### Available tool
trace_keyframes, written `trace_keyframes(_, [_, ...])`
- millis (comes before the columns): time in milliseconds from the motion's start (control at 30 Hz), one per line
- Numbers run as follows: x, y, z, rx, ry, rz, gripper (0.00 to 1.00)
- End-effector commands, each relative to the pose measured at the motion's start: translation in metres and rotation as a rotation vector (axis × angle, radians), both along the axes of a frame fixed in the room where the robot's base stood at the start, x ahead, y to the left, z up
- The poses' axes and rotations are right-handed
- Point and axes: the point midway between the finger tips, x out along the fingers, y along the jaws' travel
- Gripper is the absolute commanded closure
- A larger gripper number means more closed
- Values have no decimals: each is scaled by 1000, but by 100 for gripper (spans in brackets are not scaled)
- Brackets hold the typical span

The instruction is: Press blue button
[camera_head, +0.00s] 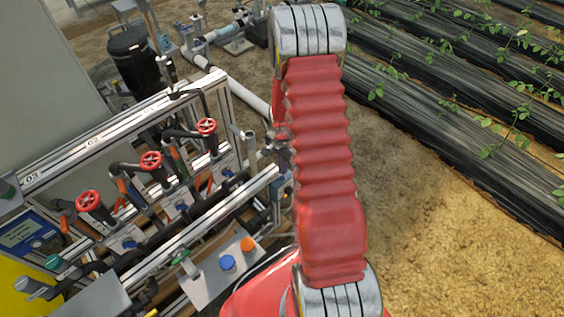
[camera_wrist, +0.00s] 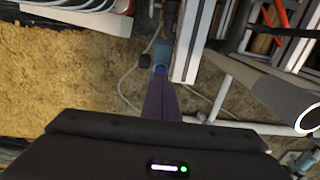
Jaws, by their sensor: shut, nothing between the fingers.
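The blue button (camera_head: 228,262) is a round cap on a light grey sloped panel (camera_head: 208,285) at the lower middle of the head view. An orange button (camera_head: 247,244) sits just to its upper right on the same panel. My gripper (camera_wrist: 161,82) shows in the wrist view as dark purple fingers, closed together and empty. A small bluish piece lies just beyond the fingertips; I cannot tell what it is. In the head view my gripper is not clearly visible behind my red arm. The blue button is not recognisable in the wrist view.
A pipe rack with red handwheels (camera_head: 151,161) fills the left of the head view. A green lever (camera_head: 180,258) stands beside the button panel. A black canister (camera_head: 130,55) is behind. Planted rows (camera_head: 470,90) and open straw ground (camera_head: 430,240) lie right.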

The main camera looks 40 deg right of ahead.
Motion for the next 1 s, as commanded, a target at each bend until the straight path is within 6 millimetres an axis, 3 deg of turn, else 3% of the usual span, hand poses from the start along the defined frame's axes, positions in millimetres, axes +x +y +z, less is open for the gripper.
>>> trace_keyframes(300, [0, 0, -31, 0, 0, 0, 100])
trace_keyframes(767, [0, 0, -35, 0, 0, -1, 100])
trace_keyframes(1000, [-1, 0, -51, 0, 1, -1, 100])
